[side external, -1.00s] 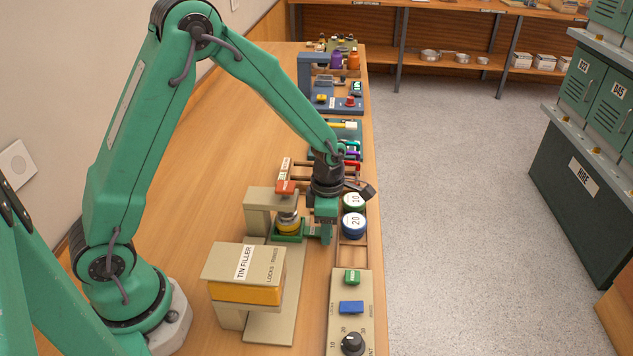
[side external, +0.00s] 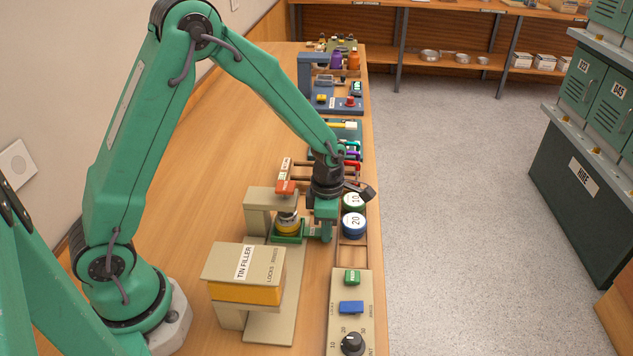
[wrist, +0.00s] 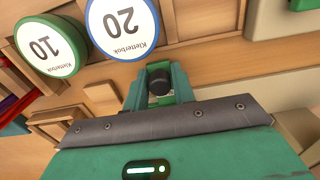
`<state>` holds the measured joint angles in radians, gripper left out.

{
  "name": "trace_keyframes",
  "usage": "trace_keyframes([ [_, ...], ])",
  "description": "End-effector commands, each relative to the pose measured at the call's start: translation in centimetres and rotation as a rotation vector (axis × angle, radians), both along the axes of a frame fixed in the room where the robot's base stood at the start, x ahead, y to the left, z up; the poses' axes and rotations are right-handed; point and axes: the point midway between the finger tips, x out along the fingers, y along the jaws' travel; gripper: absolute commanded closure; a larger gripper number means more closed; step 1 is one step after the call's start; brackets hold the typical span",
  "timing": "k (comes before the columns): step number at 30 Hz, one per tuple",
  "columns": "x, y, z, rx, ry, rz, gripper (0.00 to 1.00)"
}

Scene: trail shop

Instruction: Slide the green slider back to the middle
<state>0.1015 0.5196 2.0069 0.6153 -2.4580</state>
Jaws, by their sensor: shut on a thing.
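The green slider (side external: 288,238) is a low green tray under the overhanging head of a cream stand in the side view. A small tin (side external: 288,223) with yellow and white on it sits on the slider. My gripper (side external: 326,232) points down just right of the slider. In the wrist view my gripper (wrist: 159,84) is shut on a dark round knob (wrist: 159,80). How the knob joins the slider is hidden. A green edge, perhaps of the slider (wrist: 300,4), shows at the top right of the wrist view.
The block marked TIN FILLER (side external: 243,268) stands in front of the slider. Blue-lidded (side external: 354,224) and green-lidded (side external: 353,201) tins sit in a wooden rack close right of my gripper. A control panel (side external: 338,325) lies at the front right. The bench is bare to the left.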

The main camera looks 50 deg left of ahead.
Motion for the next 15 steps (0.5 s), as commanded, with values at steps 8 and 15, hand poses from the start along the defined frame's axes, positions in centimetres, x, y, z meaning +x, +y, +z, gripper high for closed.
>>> trace_keyframes([
  [8,-0.8,-0.9,0.1,0.000,0.000,-0.002,0.95],
  [15,-1.5,-1.6,0.1,-0.001,-0.002,-0.001,0.95],
])
